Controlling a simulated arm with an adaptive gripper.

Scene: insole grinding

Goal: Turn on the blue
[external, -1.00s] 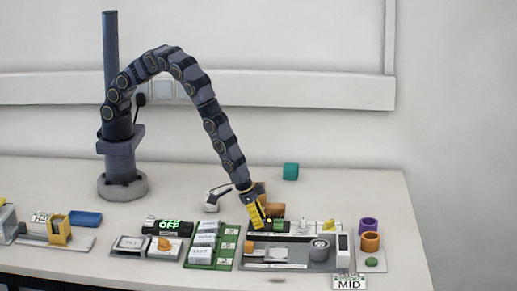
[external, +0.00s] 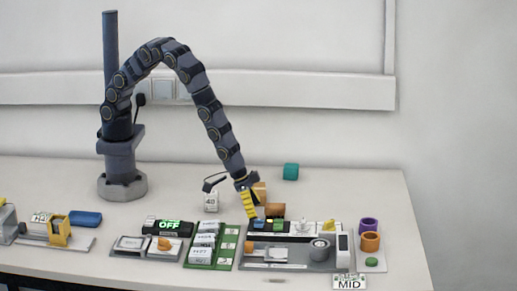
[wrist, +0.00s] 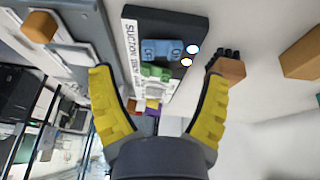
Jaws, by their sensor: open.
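The blue switch (wrist: 162,49) with small lettering is on a black panel (wrist: 185,22) with a white "SUCTION" label strip. It is also a small blue patch in the external view (external: 259,224). A green switch (wrist: 156,72) sits next to it, also seen in the external view (external: 279,225). My gripper (external: 252,213) is above the left end of the panel. In the wrist view my gripper (wrist: 160,75) has its yellow fingers spread wide and empty, with the switches showing between and beyond the tips. I see no contact with the blue switch.
An orange block (wrist: 228,70) stands beside the panel. A grey station with a white upright box (external: 342,246) is in front. A green tray (external: 223,264) with white boxes is left of it. A black display reading OFF (external: 168,227) stands further left.

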